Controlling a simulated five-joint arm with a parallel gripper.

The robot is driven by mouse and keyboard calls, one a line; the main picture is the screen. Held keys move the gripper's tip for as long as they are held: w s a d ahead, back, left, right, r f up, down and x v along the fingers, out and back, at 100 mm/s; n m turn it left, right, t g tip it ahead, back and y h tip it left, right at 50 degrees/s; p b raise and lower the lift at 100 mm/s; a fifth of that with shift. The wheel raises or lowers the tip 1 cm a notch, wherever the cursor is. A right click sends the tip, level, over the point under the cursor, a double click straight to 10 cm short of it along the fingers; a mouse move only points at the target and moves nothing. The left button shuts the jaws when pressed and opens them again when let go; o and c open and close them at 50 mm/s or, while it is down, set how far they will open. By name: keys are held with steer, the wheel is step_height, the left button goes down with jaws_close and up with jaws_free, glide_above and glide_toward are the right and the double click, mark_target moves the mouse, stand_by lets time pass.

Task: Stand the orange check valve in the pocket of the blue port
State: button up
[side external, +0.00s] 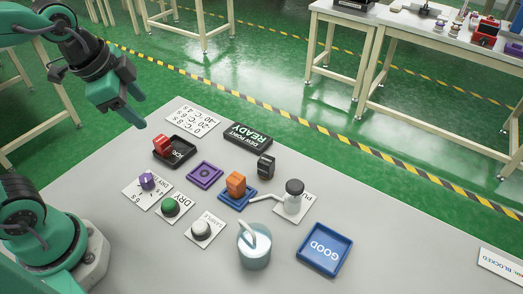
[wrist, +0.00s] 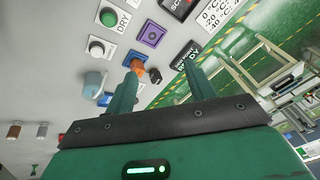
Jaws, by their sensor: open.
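The orange check valve (side external: 236,182) stands upright at the blue port (side external: 250,199) in the middle of the table, its lower end within the port's outline. Whether it is fully seated in the pocket cannot be told. In the wrist view the orange valve (wrist: 138,67) shows beyond the left finger, which partly covers it. My gripper (side external: 139,106) is raised at the upper left, well away from the valve and above the table. In the wrist view its two fingers (wrist: 160,72) are wide apart with nothing between them.
A purple port (side external: 205,174) lies left of the blue port, and a black part (side external: 266,165) stands behind it. A black tray (side external: 184,160) holds a red block (side external: 162,145).

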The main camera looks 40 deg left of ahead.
steer(key=s+a+n, duration=0.1)
steer(key=n, duration=0.1)
steer(key=s+a+n, duration=0.1)
steer(key=n, duration=0.2)
steer(key=s+n+t, duration=0.1)
steer(key=s+n, duration=0.1)
steer(key=n, duration=0.1)
steer(key=shift+a+r, duration=0.1)
steer(key=shift+a, duration=0.3)
